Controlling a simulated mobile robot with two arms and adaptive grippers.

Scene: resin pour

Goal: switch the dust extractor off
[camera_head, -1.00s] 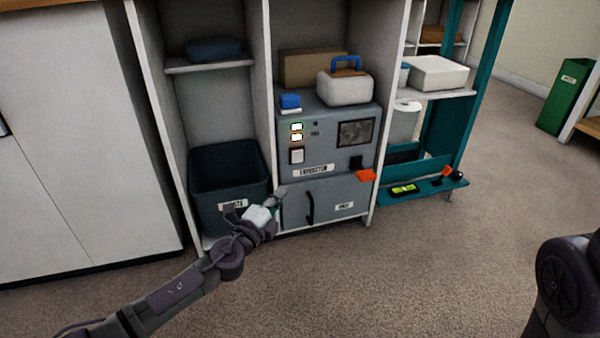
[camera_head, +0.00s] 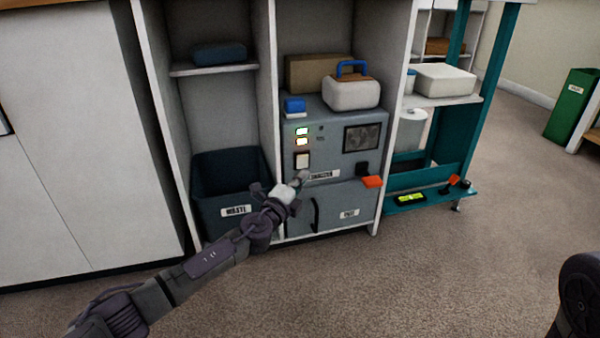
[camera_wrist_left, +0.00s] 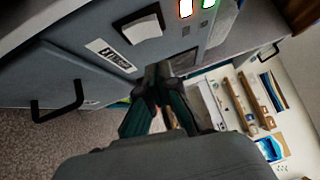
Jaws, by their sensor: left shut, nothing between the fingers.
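The dust extractor (camera_head: 340,148) is a grey cabinet in the middle bay, with a label, a dark panel and two lit lamps (camera_head: 302,136), one greenish and one amber-white. A pale rocker switch (camera_head: 302,160) sits below the lamps; it also shows in the left wrist view (camera_wrist_left: 142,28). My left gripper (camera_head: 300,180) is shut and empty, in front of the extractor and a little below the switch. In the left wrist view its fingertips (camera_wrist_left: 158,75) are near the label, apart from the switch. My right gripper is not in view.
A dark waste bin (camera_head: 232,190) stands left of the extractor. A drawer with a black handle (camera_head: 316,213) is below it. An orange piece (camera_head: 372,182) juts out at right. A white case (camera_head: 351,93) and blue block (camera_head: 294,104) sit on top. The floor in front is clear.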

